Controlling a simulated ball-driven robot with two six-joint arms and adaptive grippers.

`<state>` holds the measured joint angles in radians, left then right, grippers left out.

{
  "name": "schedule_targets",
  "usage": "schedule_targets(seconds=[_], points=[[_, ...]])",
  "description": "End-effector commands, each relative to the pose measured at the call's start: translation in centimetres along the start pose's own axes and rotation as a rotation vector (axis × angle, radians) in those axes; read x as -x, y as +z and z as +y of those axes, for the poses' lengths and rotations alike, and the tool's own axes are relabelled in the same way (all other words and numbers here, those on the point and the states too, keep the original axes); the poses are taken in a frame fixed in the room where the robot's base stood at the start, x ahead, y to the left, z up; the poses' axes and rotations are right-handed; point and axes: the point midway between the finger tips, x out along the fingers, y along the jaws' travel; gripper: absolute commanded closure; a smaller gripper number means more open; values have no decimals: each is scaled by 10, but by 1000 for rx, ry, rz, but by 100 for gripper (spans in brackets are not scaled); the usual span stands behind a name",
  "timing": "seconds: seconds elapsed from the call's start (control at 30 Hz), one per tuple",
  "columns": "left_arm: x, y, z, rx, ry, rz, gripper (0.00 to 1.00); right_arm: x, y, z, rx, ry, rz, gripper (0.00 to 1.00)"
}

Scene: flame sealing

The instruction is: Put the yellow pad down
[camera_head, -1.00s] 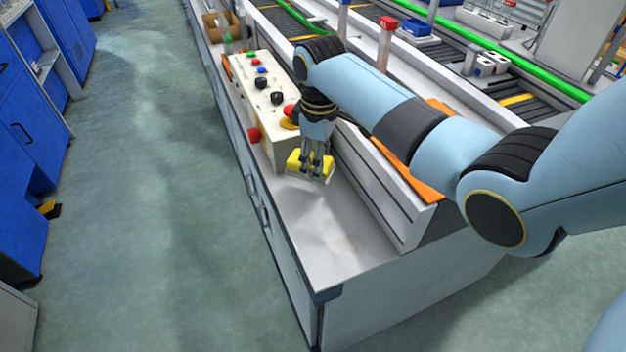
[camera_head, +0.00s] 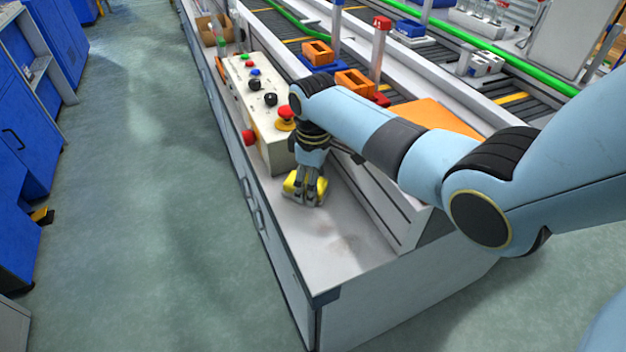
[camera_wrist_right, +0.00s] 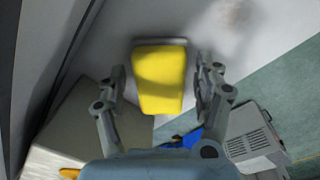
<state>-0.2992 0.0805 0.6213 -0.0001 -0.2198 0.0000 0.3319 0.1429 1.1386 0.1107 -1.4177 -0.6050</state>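The yellow pad (camera_head: 291,186) is on the pale counter (camera_head: 335,235), just in front of the control box. In the right wrist view, the pad (camera_wrist_right: 160,75) lies between the two fingers with its yellow face up and a grey edge at its far end. My right gripper (camera_head: 308,198) is low over the pad, its fingers hiding part of it in the head view. In the wrist view, my right gripper (camera_wrist_right: 161,88) is open, with a narrow gap on each side of the pad. My left gripper is not in view.
The control box (camera_head: 256,105) with a red button (camera_head: 286,113) stands directly behind the pad. A raised conveyor frame borders the counter on the right, with orange boxes (camera_head: 354,82) on the conveyor. The counter's front end is clear.

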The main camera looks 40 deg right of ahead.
Motion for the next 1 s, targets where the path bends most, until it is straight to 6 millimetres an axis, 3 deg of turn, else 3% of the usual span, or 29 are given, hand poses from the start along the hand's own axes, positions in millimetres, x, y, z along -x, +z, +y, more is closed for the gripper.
schedule_targets(seconds=[0.37,0.8,1.0], points=[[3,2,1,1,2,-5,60,8,-1,1,0,2,2,26],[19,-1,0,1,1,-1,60,98,0,1,0,2,2,26],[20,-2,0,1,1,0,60,120,0,0,0,0,1,26]])
